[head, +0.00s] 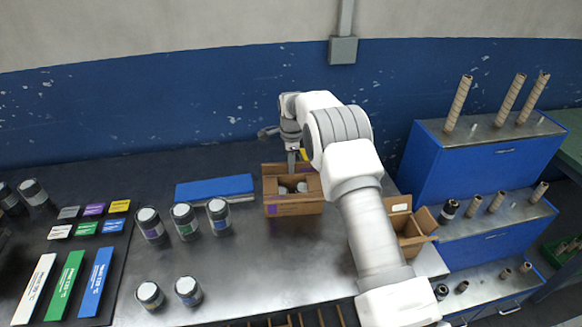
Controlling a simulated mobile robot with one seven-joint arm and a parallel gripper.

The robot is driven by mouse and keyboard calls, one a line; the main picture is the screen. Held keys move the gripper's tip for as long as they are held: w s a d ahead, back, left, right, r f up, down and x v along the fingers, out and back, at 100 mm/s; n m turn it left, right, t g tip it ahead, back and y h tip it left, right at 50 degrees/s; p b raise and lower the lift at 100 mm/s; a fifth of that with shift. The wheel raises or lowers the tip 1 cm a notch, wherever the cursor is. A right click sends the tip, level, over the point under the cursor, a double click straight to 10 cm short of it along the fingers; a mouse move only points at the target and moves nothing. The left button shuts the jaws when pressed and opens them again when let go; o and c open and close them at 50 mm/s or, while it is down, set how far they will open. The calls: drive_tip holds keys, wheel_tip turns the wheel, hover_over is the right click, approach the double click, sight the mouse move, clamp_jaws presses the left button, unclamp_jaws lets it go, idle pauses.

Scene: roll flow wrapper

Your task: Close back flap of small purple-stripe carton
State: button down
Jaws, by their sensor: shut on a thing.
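The small purple-stripe carton (294,207) stands open on the dark table below the blue wall band, with a purple mark at its front left. Pale round tops of items (301,187) show inside it. Its back flap (273,169) stands up at the far edge, partly hidden by my gripper. My gripper (292,165) points down at the carton's back edge, shut on the back flap; the fingertips are small and hard to make out. A small yellow patch shows beside them.
A second open carton (411,244) stands to the right, partly behind my arm. A blue block (214,188) lies left of the carton. Several lidded jars (150,224) stand further left. A blue stepped cabinet (480,165) holding rolls is at right. The table in front of the carton is clear.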

drive_tip(key=s+t+b, duration=0.1)
drive_tip(key=t+b, duration=0.2)
drive_tip(key=b, duration=0.5)
drive_tip(key=s+f+t+b, duration=0.1)
drive_tip(key=t+b, duration=0.3)
drive_tip(key=b, duration=0.4)
drive_tip(key=s+t+y+b, duration=0.1)
drive_tip(key=t+b, duration=0.2)
drive_tip(key=b, duration=0.5)
drive_tip(key=shift+s+d+f, duration=0.1)
drive_tip(key=shift+d+f, duration=0.1)
drive_tip(key=shift+f, duration=0.2)
drive_tip(key=shift+r+t+b, duration=0.1)
drive_tip(key=shift+t+b, duration=0.3)
drive_tip(key=shift+b, duration=0.05)
drive_tip(key=c, duration=0.9)
unclamp_jaws()
drive_tip(key=shift+s, duration=0.1)
drive_tip(key=p+v, duration=0.7)
drive_tip(key=v, duration=1)
drive_tip(key=shift+p, duration=0.4)
